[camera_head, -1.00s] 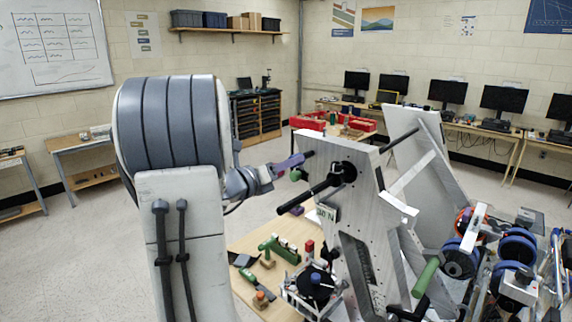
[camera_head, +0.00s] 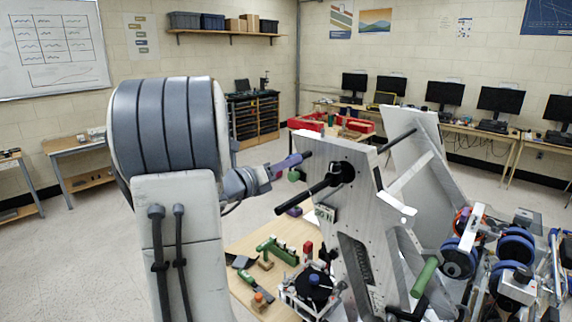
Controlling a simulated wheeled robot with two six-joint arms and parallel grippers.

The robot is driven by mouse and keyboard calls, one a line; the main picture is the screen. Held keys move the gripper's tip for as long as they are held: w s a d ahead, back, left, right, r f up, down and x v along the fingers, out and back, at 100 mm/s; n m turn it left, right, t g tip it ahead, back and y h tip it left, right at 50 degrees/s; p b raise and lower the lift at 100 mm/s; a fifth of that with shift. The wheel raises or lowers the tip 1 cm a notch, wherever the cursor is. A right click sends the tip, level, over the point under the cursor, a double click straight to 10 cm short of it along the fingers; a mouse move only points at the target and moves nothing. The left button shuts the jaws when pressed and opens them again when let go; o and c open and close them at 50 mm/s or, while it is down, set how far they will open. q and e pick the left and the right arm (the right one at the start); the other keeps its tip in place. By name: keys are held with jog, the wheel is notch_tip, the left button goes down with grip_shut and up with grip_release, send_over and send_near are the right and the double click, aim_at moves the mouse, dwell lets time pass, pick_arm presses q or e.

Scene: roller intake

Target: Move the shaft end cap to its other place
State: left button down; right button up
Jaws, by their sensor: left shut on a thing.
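My left gripper (camera_head: 292,164) comes in from the left, beside the upper left edge of the grey metal side plate (camera_head: 365,215). A purple part with a black tip shows at its end, with a small green piece just below. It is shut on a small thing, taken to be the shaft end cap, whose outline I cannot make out. A black shaft (camera_head: 308,198) sticks out to the left from a black hub (camera_head: 342,172) on the plate, below the gripper. Whether the gripper touches the plate cannot be told. My right gripper is not in view.
A wooden table (camera_head: 262,240) below holds a green fixture (camera_head: 278,250), a black round part (camera_head: 313,286) and other small parts. The intake's blue wheels (camera_head: 459,262) and a green roller (camera_head: 424,277) crowd the right. Open floor lies behind on the left.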

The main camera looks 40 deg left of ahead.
pick_arm(q)
jog(key=shift+w, duration=0.1)
jog(key=shift+w, duration=0.2)
jog(key=shift+b, duration=0.35)
dwell(0.8)
jog(key=shift+w+d, duration=0.1)
jog(key=shift+w, duration=1)
jog(key=shift+c, duration=2.2)
grip_release()
